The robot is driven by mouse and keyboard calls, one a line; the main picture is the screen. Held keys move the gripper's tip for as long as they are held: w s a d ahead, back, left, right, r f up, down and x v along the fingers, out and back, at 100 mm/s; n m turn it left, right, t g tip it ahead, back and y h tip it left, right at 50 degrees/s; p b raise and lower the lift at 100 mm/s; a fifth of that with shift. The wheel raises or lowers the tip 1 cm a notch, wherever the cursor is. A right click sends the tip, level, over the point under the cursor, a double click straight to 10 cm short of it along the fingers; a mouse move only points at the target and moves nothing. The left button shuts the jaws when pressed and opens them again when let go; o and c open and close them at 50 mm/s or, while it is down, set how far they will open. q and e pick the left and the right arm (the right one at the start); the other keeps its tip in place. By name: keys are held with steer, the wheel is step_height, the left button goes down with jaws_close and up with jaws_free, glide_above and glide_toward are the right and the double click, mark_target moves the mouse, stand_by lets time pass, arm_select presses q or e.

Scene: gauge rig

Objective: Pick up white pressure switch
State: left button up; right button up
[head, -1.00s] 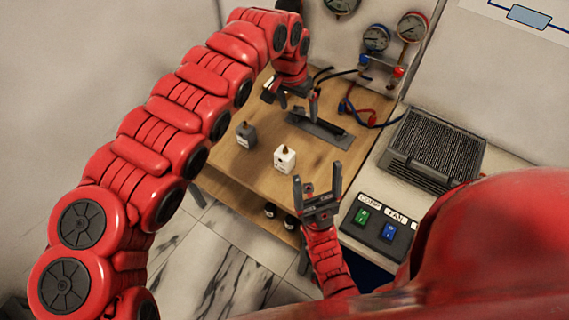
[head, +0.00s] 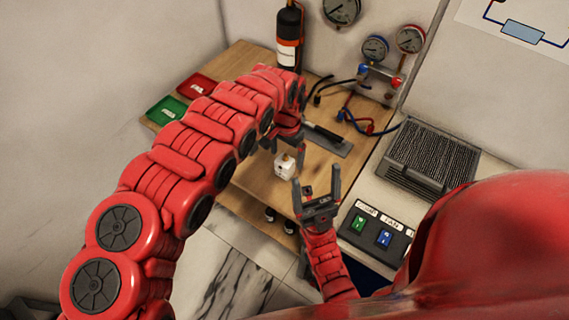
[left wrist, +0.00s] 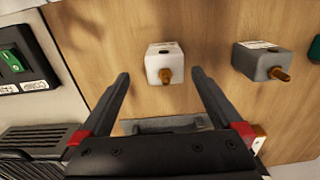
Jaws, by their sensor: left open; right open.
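The white pressure switch (head: 285,165) is a small white block with a brass stem, standing on the wooden table. In the left wrist view the white switch (left wrist: 165,62) shows just beyond and between my left fingertips, apart from them. My left gripper (head: 285,150) is open and empty, above and beside the switch in the head view; it also shows in the left wrist view (left wrist: 160,77). A grey switch (left wrist: 260,60) with a brass stem stands to the right there; my left arm hides it in the head view. My right gripper (head: 317,190) is open and empty, at the table's near edge.
A green tray (head: 167,110) and a red tray (head: 196,86) lie at the table's far left. A black cylinder (head: 289,35) stands at the back. A dark tool lies on a grey plate (head: 335,145). Gauges with hoses, a finned block (head: 433,155) and a switch box (head: 375,233) are right.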

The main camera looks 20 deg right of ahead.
mark_target(285, 159)
arm_select(q)
steer(key=shift+f, duration=0.25)
steer(key=shift+f+p, duration=0.6)
steer(key=f, duration=0.3)
steer(key=shift+w+a+f+p, duration=0.15)
steer(key=shift+w+f+p, duration=0.1)
steer(key=shift+p, duration=0.1)
steer(key=shift+a+f, duration=0.1)
steer(key=shift+f, duration=0.2)
jaws_close()
